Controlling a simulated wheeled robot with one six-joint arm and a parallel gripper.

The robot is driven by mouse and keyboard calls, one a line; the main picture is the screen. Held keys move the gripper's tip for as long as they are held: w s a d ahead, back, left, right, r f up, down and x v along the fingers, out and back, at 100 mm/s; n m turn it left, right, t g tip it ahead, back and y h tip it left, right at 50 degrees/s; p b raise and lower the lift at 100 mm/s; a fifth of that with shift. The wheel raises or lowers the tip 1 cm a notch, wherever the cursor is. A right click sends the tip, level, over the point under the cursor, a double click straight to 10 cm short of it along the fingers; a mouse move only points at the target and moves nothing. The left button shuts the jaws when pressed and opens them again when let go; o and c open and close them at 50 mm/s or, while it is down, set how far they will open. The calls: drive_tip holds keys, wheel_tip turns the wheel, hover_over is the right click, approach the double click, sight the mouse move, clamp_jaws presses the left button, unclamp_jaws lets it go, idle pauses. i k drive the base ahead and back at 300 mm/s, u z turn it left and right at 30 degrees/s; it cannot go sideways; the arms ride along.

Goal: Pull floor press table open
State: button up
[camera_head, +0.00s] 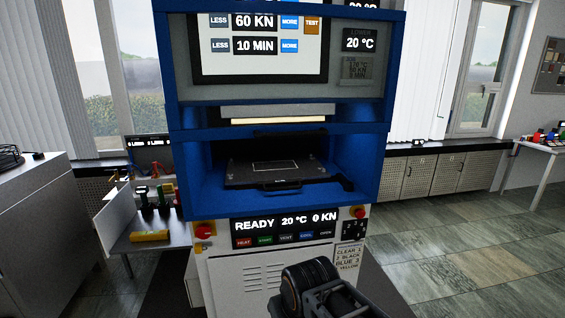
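The blue floor press (196,160) stands in the middle of the head view, with a screen in its upper part. Its dark press table (265,172) lies inside the open bay, with a pale rectangle marked on top. A dark handle (280,185) runs along the table's front edge. The table appears to sit within the bay. My gripper (335,300) is at the bottom of the view, below and in front of the press bay, apart from the handle. Its fingertips are not clear, so I cannot tell whether it is open or shut.
A display panel (285,227) reads READY, 20 °C, 0 KN, between red knobs (204,231). A side table (150,242) with coloured tools stands at left, beside a grey cabinet (30,215). Tiled floor (465,245) is free at right. Another table (540,150) stands far right.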

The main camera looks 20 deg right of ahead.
sight(274, 170)
drive_tip(key=k, duration=0.45)
drive_tip(key=u, duration=0.5)
drive_tip(key=i, duration=1.45)
drive_tip(key=z, duration=0.65)
